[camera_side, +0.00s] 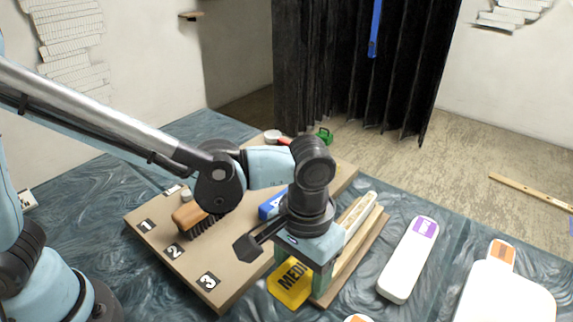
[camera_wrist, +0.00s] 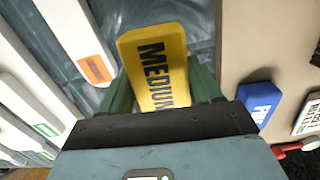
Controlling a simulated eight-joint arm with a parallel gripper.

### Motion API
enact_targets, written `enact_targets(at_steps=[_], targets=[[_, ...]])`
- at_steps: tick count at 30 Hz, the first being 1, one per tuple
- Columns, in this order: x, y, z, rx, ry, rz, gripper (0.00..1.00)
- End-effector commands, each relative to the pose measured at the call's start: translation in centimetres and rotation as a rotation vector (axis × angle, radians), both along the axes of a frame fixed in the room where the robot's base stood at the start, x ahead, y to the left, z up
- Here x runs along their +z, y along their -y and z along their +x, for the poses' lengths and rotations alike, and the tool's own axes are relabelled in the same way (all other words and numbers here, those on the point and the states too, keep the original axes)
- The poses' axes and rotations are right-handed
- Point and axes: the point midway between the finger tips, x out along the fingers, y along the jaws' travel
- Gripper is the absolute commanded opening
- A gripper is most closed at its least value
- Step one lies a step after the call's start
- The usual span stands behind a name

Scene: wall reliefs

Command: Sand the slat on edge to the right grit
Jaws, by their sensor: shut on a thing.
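My gripper (camera_wrist: 166,90) points down with its green fingers shut on a yellow sanding block (camera_wrist: 160,68) marked MEDIUM. In the side view the yellow block (camera_side: 289,285) shows low beside the board's right edge, partly hidden by my gripper (camera_side: 303,272). Whether it touches anything below cannot be told. A pale slat (camera_side: 358,214) stands in a wooden holder (camera_side: 372,237) just right of my gripper; my wrist hides its near end. A blue block (camera_side: 270,205) lies on the tan board, partly hidden by my wrist; its lettering is only partly readable in the wrist view (camera_wrist: 260,100).
The tan board (camera_side: 235,262) bears number labels 1, 2 and 3 and a wooden-handled brush (camera_side: 193,216). A small green item (camera_side: 324,135) and a red-handled tool (camera_side: 279,139) lie at its back. White paddles (camera_side: 409,262) with coloured labels lie right of the holder.

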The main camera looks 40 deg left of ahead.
Motion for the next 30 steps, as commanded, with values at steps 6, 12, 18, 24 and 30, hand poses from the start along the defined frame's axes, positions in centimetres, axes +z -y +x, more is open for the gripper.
enact_targets(at_steps=[6,12,18,24,30], targets=[[-0.2,0.0,0.6,0.001,0.004,-0.001,0.15],[-0.1,0.0,2.3,0.004,0.007,0.0,0.15],[0.0,-0.1,3.6,0.004,0.008,0.001,0.15],[0.0,0.0,4.2,0.004,0.009,0.001,0.15],[0.1,-0.1,5.7,0.004,0.008,0.001,0.15]])
